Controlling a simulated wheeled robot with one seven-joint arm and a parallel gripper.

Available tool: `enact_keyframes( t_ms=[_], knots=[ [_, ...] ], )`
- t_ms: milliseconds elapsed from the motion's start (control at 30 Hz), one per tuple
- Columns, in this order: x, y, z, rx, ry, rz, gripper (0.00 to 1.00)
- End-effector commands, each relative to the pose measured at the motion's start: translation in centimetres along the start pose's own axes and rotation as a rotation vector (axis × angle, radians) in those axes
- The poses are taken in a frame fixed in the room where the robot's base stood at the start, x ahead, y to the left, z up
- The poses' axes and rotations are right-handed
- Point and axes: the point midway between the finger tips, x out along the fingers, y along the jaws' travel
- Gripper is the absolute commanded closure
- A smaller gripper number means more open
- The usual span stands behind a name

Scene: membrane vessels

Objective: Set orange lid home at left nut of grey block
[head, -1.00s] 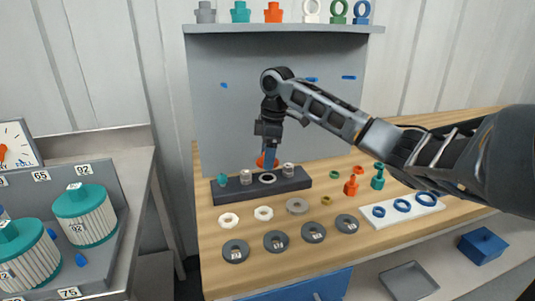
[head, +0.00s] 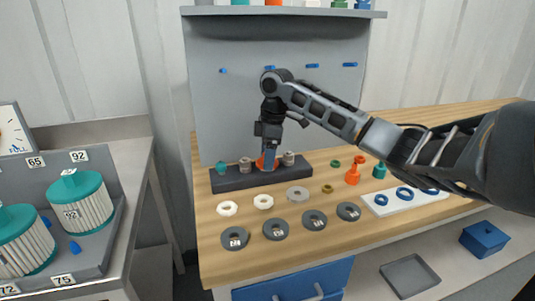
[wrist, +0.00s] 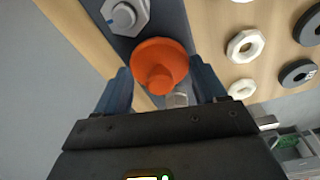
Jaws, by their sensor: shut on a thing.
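The orange lid (head: 265,164) is in my gripper (head: 268,160), above or at the middle of the grey block (head: 232,183), between its two nuts. In the wrist view the lid (wrist: 160,62) shows a round flange and a knob, with the blue fingers of my gripper (wrist: 160,78) on either side. The left nut (head: 245,165) stands just left of the lid, the right nut (head: 289,158) just right. I cannot tell whether the lid touches the block. A teal knobbed piece (head: 221,168) sits at the block's left end.
White nuts (head: 228,208) and several dark discs (head: 276,229) lie in front of the block. A white board with blue rings (head: 405,193) and small orange and teal parts (head: 352,174) are to the right. A grey panel (head: 290,110) rises behind.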

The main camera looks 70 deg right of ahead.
Motion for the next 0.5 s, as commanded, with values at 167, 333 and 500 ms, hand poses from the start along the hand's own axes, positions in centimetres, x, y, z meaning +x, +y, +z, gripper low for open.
enact_keyframes(
  t_ms=[167,333,500],
  knots=[
    [0.01,0.0,-0.01,0.0,0.0,0.0,0.6],
    [0.07,-0.01,-0.01,0.0,0.0,0.0,0.6],
    [0.33,-0.05,0.01,0.001,0.0,-0.002,0.6]
  ],
)
